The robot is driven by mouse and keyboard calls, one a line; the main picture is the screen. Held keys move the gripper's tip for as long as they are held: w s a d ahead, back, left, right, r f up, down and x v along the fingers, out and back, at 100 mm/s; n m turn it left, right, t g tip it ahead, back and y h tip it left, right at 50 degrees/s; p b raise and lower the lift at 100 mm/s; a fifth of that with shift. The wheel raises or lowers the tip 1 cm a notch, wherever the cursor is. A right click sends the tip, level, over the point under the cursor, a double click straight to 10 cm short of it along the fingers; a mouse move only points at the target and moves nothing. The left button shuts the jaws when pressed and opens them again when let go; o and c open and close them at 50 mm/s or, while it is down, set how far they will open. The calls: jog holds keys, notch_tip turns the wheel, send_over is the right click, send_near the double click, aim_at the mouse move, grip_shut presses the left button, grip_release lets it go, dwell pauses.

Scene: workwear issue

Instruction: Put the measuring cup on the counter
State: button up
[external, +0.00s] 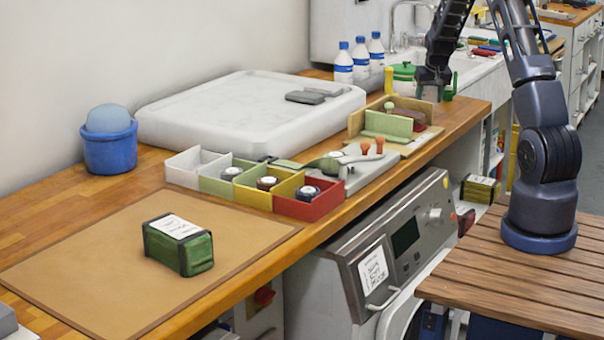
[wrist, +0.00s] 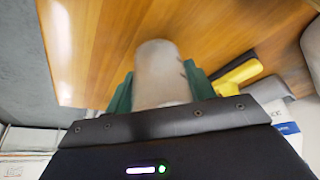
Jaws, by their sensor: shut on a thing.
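My gripper (wrist: 160,95) is shut on the measuring cup (wrist: 162,72), a pale, greyish, cylinder-shaped vessel between the green fingers in the wrist view. Wooden counter (wrist: 125,30) fills much of the view around and beyond the cup. In the external view my gripper (external: 436,88) is at the far end of the long wooden counter (external: 335,228), near the sink. The cup cannot be made out there. I cannot tell whether the cup touches the counter.
A green pot (external: 403,71) and several blue-capped bottles (external: 360,60) stand close by. A wooden holder with green boards (external: 388,127) is in front of my gripper. Coloured bins (external: 310,200), a white tray (external: 250,115) and a green package (external: 178,246) occupy the counter further left.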

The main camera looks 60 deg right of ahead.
jog(key=shift+f, duration=1)
jog(key=shift+f, duration=0.1)
jog(key=o, duration=1)
